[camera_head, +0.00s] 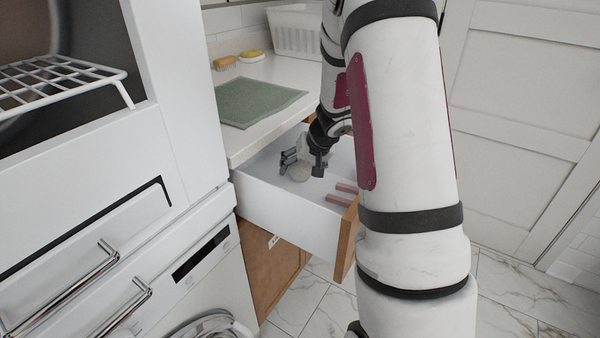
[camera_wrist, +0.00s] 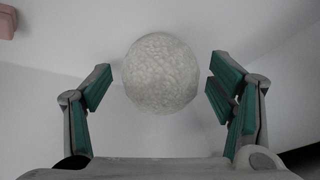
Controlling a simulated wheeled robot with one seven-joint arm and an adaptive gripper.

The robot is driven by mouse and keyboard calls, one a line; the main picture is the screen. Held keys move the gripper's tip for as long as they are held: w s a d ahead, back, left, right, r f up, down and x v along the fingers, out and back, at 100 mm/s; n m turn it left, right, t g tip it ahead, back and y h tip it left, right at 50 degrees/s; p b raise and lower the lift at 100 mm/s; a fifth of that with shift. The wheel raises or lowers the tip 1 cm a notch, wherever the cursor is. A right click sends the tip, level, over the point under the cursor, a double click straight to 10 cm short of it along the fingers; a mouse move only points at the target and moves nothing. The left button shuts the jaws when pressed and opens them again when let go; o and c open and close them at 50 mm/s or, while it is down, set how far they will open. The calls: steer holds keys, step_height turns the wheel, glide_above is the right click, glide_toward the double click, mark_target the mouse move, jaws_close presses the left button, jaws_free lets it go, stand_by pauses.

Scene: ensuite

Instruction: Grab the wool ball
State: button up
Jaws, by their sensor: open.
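The wool ball (camera_wrist: 160,73) is white and round with a rough surface. It lies inside the open white drawer (camera_head: 262,199). In the wrist view it sits between the two fingertips of my gripper (camera_wrist: 160,88), with a gap on both sides. In the head view my gripper (camera_head: 303,168) reaches down into the drawer, and the ball (camera_head: 299,172) shows partly behind the fingers. My gripper is open and holds nothing.
Pinkish wooden pieces (camera_head: 340,202) lie in the drawer near its wooden front (camera_head: 347,240). Above is a counter with a green mat (camera_head: 255,101), a white basket (camera_head: 296,32) and brushes (camera_head: 225,62). A white appliance (camera_head: 150,200) stands left.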

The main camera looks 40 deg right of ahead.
steer(key=shift+w+f, duration=0.1)
steer(key=shift+f, duration=0.1)
steer(key=c, duration=1.1)
steer(key=shift+r, duration=0.1)
steer(key=shift+c, duration=0.2)
